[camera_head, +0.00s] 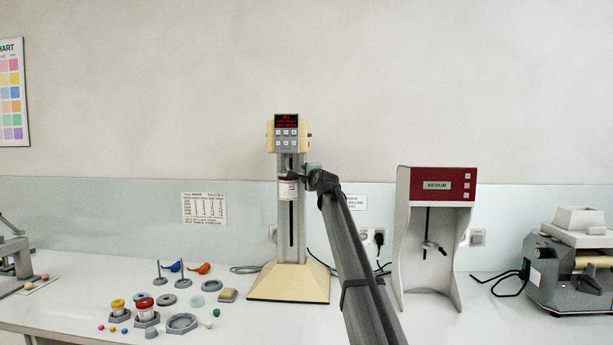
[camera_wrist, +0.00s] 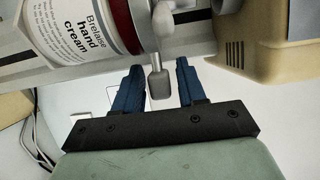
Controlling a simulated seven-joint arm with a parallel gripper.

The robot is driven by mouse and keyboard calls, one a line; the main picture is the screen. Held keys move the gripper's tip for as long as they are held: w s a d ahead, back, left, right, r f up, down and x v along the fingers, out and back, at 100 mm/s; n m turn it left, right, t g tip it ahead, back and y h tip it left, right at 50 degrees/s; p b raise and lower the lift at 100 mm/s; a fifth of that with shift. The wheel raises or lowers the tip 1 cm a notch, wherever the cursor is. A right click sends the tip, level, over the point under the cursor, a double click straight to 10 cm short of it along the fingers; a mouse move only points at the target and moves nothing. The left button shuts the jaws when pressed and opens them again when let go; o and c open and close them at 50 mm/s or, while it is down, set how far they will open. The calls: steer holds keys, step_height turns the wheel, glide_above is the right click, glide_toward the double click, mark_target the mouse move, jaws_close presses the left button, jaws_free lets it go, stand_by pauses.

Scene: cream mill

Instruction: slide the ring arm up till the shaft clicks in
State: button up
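The mill (camera_head: 288,218) stands on the bench, with a cream base, a grey column and a cream head with a lit red display. A white jar (camera_head: 288,190) is held at the ring arm in front of the column, below the head with a gap. A grey knob (camera_wrist: 159,82) on a short stem sticks out between the blue fingers of my gripper (camera_wrist: 160,64). The fingers are open, with a gap on each side. The shaft is not clearly visible.
A red and grey machine (camera_head: 437,186) stands right of the mill, and a roller machine (camera_head: 570,270) at far right. Left of the mill lie small jars (camera_head: 145,308), rings (camera_head: 182,322) and stands. Cables run behind the mill.

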jaws_close()
stand_by(0.3)
steer(key=shift+w+r, duration=0.1)
steer(key=shift+r, duration=2.15)
steer(key=shift+o, duration=0.8)
jaws_free()
steer(key=shift+r, duration=0.1)
step_height(320, 180, down, 5)
steer(key=shift+r, duration=0.1)
steer(key=v, duration=1.4)
steer(key=w+d+f+n+g+h, duration=0.1)
steer(key=d+f, duration=0.4)
steer(key=f, duration=0.4)
steer(key=w+d+f+n+g+h, duration=0.1)
steer(key=d+f, duration=0.5)
steer(key=f, duration=0.4)
steer(key=shift+w+d+f+h, duration=0.2)
steer(key=shift+w+d+h, duration=0.05)
steer(key=shift+d+h, duration=0.05)
